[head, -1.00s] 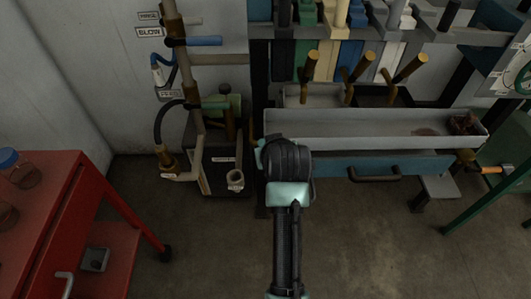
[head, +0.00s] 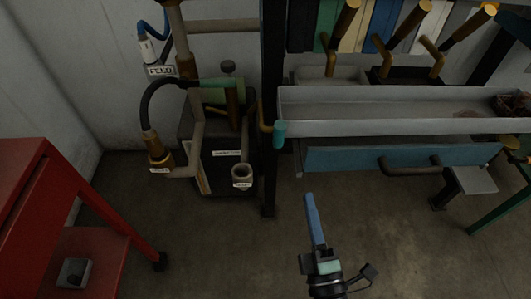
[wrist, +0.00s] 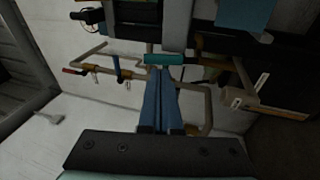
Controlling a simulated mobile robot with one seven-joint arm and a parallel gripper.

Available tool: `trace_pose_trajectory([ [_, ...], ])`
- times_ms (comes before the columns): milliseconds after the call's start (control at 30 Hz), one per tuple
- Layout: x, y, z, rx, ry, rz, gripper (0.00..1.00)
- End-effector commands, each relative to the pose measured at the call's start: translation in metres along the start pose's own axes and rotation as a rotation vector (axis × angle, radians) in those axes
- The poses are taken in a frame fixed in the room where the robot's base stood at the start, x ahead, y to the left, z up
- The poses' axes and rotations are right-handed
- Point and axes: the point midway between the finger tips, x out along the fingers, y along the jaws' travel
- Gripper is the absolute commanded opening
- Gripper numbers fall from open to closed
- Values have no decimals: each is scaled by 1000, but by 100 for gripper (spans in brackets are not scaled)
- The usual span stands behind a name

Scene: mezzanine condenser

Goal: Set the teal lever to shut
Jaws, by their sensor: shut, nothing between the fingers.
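A short teal lever handle (head: 279,134) hangs roughly upright on a bent brass stem (head: 264,118) at the left end of the grey trough. In the wrist view a teal handle (wrist: 164,59) lies crosswise just beyond my fingertips, apparently the same lever. A second, greener handle (head: 213,83) lies level on the dark unit to the left. My gripper (head: 309,199) has long blue fingers, shut and empty. It is below and right of the teal handle in the head view, with a visible gap. In the wrist view the fingers (wrist: 159,76) end close to the handle; contact cannot be told.
A grey trough (head: 390,128) and a blue drawer front (head: 345,158) with a handle stand behind my gripper. The dark unit (head: 222,165) has pipes and a hose. A red cart (head: 30,200) stands at the left. The floor between is clear.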

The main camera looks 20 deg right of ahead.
Motion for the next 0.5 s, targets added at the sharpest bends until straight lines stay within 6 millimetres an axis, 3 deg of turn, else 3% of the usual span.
trace_pose_trajectory([
  [100,-15,-7,-9,-45,49,4,0],
  [200,-13,-6,-12,-56,63,8,0],
  [367,10,-4,-13,-54,64,10,0],
  [500,40,-4,-15,-54,64,12,0],
])
